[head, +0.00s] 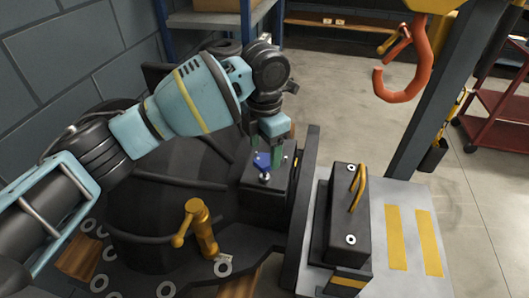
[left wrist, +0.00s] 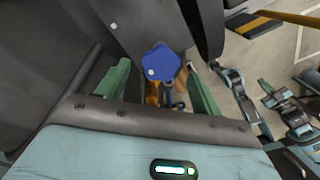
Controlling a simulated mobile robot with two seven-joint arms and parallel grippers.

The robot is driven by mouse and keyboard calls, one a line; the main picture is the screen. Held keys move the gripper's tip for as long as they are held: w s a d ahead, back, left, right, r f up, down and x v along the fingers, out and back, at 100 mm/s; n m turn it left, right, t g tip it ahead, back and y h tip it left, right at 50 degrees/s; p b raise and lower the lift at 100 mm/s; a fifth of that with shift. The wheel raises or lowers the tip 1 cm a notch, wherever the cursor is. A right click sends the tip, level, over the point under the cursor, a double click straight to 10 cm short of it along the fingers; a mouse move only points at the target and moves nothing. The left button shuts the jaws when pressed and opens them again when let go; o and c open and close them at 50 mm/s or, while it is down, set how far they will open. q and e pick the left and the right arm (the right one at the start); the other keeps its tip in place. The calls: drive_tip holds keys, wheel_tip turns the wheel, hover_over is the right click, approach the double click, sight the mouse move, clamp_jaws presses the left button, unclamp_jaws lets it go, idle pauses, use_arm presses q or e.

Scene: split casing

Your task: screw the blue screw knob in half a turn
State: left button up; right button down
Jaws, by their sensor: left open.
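The blue screw knob (head: 262,160) is a small lobed knob on top of a dark block of the casing. My left gripper (head: 267,151) is over it, its green fingers pointing down. In the left wrist view the knob (left wrist: 160,62) shows between the two open green fingers (left wrist: 159,78), with a visible gap on each side. Neither finger touches it, as far as I can see. Jointed grey-blue parts with a green piece, at the right of the left wrist view, look like my right arm and gripper; their jaw state is unclear.
A dark cover (head: 341,215) with a yellow handle (head: 358,187) stands right of the casing, on a grey plate with yellow stripes (head: 396,238). A gold lever (head: 199,228) rises at the casing's front. An orange hook (head: 410,75) hangs at the upper right. Open floor lies beyond.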

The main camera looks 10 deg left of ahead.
sight(265, 160)
use_arm(q)
drive_tip(key=shift+r, duration=2.75)
